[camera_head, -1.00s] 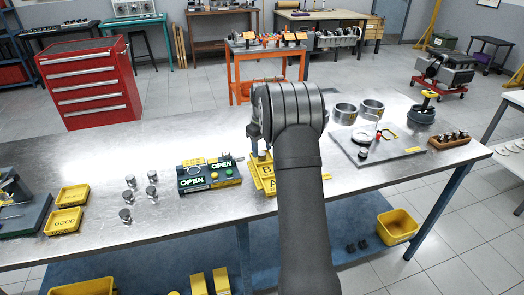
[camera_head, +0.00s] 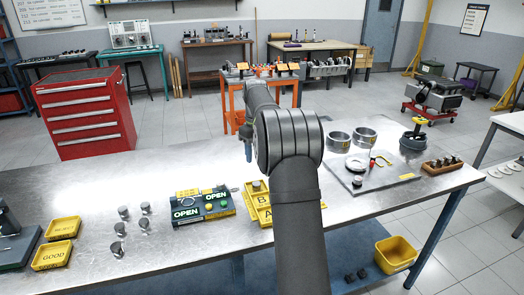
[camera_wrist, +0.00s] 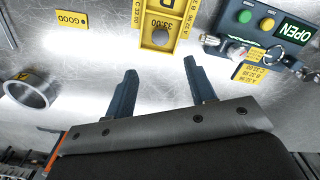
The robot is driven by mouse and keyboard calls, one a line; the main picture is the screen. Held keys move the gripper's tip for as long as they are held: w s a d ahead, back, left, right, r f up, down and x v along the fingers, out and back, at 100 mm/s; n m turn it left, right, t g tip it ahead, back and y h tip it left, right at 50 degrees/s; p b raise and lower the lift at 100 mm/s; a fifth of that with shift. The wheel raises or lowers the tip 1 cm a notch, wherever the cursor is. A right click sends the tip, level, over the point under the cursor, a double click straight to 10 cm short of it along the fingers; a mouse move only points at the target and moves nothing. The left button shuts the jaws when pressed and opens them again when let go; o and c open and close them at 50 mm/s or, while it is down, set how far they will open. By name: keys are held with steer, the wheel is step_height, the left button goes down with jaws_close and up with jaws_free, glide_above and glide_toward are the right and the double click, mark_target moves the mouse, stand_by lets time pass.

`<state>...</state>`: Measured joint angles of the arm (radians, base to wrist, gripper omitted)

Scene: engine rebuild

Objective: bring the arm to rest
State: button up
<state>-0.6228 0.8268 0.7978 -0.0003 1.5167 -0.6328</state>
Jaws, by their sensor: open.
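My gripper (camera_wrist: 160,67) is open in the wrist view, with nothing between its two dark blue fingers. The bare steel bench top shows below it. In the head view my gripper (camera_head: 248,148) is mostly hidden behind my arm; a small blue-grey part shows to the left of the arm, beyond the yellow tray (camera_head: 250,212) marked A and B. In the wrist view that yellow piece (camera_wrist: 165,10), with a grey round part (camera_wrist: 160,38) on it, lies ahead of the fingers, apart from them.
The control box with OPEN signs (camera_head: 203,206) stands left of the yellow tray. Several metal cylinders (camera_head: 145,208) stand farther left. Metal rings (camera_head: 339,142) and a grey plate (camera_head: 395,180) lie right of my arm. The bench's left rear is clear.

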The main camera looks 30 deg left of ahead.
glide_above(257, 183)
steer(key=shift+f, duration=4.4)
steer(key=shift+f, duration=1.4)
step_height(257, 183, up, 12)
step_height(257, 183, down, 13)
steer(key=shift+s+r, duration=0.1)
steer(key=shift+r, duration=0.1)
step_height(257, 183, up, 5)
steer(key=shift+d+f, duration=0.1)
steer(key=shift+f, duration=0.1)
steer(key=d+r, duration=0.7)
steer(key=d, duration=0.5)
steer(key=s+a, duration=1.4)
steer(key=a, duration=0.5)
steer(key=s+a+f, duration=0.1)
steer(key=a+f, duration=0.1)
steer(key=a, duration=0.1)
steer(key=s+a+f, duration=0.2)
steer(key=a, duration=0.1)
steer(key=s+a+f, duration=0.1)
steer(key=a+f, duration=0.1)
steer(key=a, duration=0.1)
steer(key=shift+s+a, duration=0.35)
steer(key=shift+s, duration=0.05)
